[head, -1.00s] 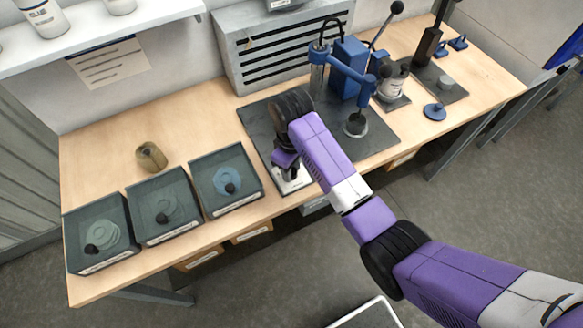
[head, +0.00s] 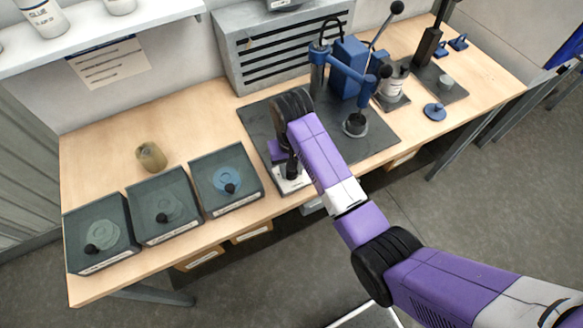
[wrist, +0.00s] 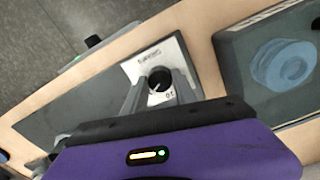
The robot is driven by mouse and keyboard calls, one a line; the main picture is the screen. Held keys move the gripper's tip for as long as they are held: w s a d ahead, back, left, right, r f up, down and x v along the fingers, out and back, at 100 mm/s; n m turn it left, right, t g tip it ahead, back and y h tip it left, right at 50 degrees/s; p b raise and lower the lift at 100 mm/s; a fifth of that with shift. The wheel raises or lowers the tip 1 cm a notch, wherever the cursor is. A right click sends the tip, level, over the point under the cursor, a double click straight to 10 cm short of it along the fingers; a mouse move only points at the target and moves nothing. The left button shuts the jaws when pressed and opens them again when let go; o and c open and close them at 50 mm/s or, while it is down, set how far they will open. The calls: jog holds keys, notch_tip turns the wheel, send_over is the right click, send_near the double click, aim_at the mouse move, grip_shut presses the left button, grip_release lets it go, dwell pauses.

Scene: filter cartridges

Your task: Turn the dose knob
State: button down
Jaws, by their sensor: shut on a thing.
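The dose knob (wrist: 158,78) is a round black knob with a pale mark, on a silver plate (wrist: 150,58) with printed lettering. In the wrist view my gripper (wrist: 157,88) has one grey finger on each side of the knob and is shut on it. In the head view my gripper (head: 289,168) is down over the silver plate (head: 293,186) at the front of the dark mat. My arm hides the knob there.
A blue lever press (head: 350,65) stands behind and to the right on the dark mat (head: 375,137). A blue disc (head: 434,111) lies farther right.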

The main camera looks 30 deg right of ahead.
dwell(0.4)
jog(key=c, duration=1)
grip_release()
jog(key=shift+r, duration=3.95)
